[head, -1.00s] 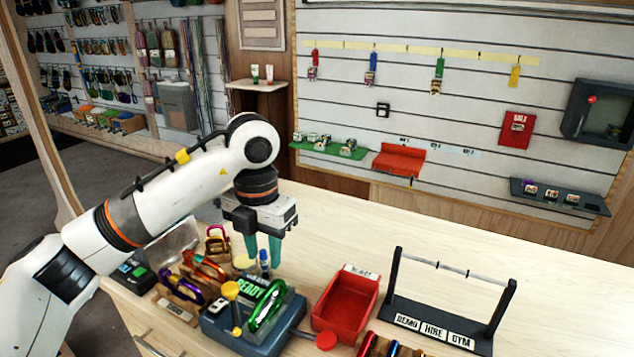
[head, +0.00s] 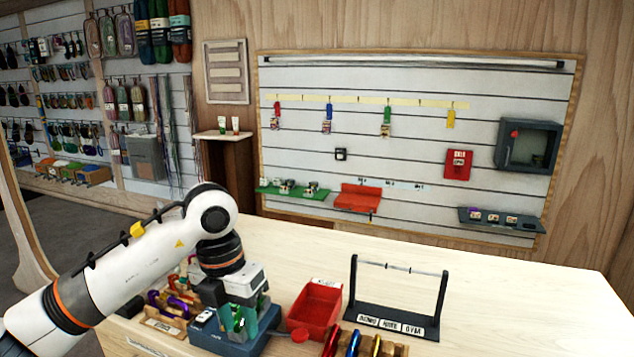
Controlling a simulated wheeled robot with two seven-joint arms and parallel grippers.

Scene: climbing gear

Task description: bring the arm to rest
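My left arm reaches in from the left in the head view. Its gripper (head: 240,314) points down over the blue-grey box (head: 265,335) on the bench. Its body and fingers cover most of the box's top, and green shows between and around the fingertips. The green carabiner seen there earlier is mostly hidden, so I cannot tell whether the fingers touch it or how far apart they are. My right gripper is not in view.
A red tray (head: 318,304) and a black rack (head: 398,318) with a thin bar stand right of the box. Several coloured carabiners (head: 355,343) sit in front. Wooden holders (head: 163,323) stand left. The bench's right side (head: 520,300) is clear.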

